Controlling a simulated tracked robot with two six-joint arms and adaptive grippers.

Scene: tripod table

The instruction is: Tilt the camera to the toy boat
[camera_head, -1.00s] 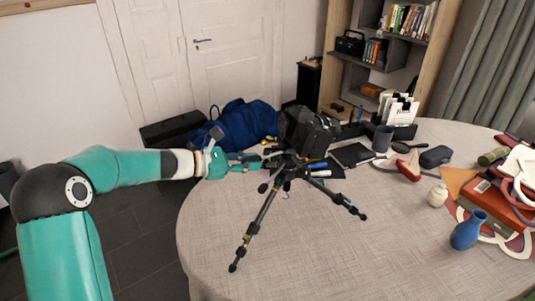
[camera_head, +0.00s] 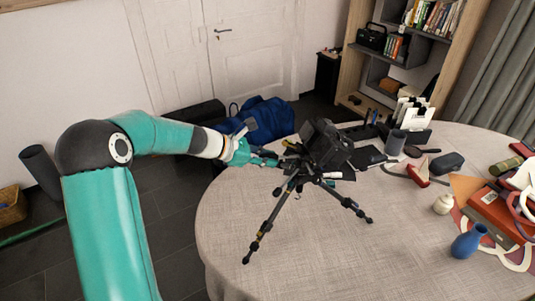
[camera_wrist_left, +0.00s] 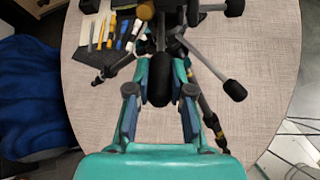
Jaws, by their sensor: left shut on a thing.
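A black camera (camera_head: 327,145) sits on top of a black tripod (camera_head: 268,228), which stands on the round table. The camera is tilted, its far end leaning down to the right. My left gripper (camera_head: 268,160) is left of the camera, at the tripod head. In the left wrist view, the left gripper (camera_wrist_left: 159,105) is shut on the black tripod handle (camera_wrist_left: 160,85), which lies between its fingers. A small red and white thing (camera_head: 419,174), perhaps the toy boat, lies right of the camera; its shape is hard to make out. My right gripper is not visible.
The round table (camera_head: 340,255) is bare in front of the tripod. A blue bag (camera_head: 265,118) is behind the table.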

